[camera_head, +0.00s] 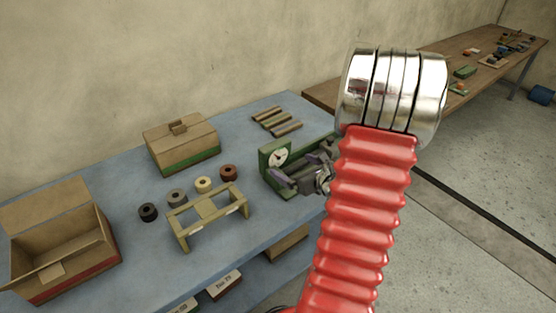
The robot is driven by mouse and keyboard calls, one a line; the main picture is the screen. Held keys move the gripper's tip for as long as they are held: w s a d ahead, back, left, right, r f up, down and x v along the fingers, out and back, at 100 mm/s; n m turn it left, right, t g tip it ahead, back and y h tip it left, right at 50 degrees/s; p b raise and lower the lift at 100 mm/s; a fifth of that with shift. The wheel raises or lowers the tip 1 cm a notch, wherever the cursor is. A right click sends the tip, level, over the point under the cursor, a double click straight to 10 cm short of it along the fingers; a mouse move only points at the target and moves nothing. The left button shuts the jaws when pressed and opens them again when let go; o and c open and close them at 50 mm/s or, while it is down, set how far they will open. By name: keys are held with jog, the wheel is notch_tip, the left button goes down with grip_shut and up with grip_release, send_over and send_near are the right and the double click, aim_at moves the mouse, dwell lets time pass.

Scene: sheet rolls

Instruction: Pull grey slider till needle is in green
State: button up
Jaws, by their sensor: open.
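A green gauge device (266,160) stands on the blue-grey table. Its round white dial (279,156) faces me and carries a dark needle. The dial is too small to tell where the needle points against any green zone. My gripper (289,168) is at the right front of the device, with its two grey-purple fingers apart. One finger lies low in front of the dial and the other is further right. I cannot pick out the grey slider between the fingers and the device. My red ribbed arm hides what lies right of the gripper.
A wooden stand (208,209) and several small rolls (203,184) are left of the device. A closed box (181,145), an open box (62,254) and wooden bars (277,121) lie around. A brown bench (460,62) stands beyond. The table (125,180) is clear between the boxes.

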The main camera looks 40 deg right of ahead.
dwell(0.4)
jog(key=v, duration=1)
dwell(0.5)
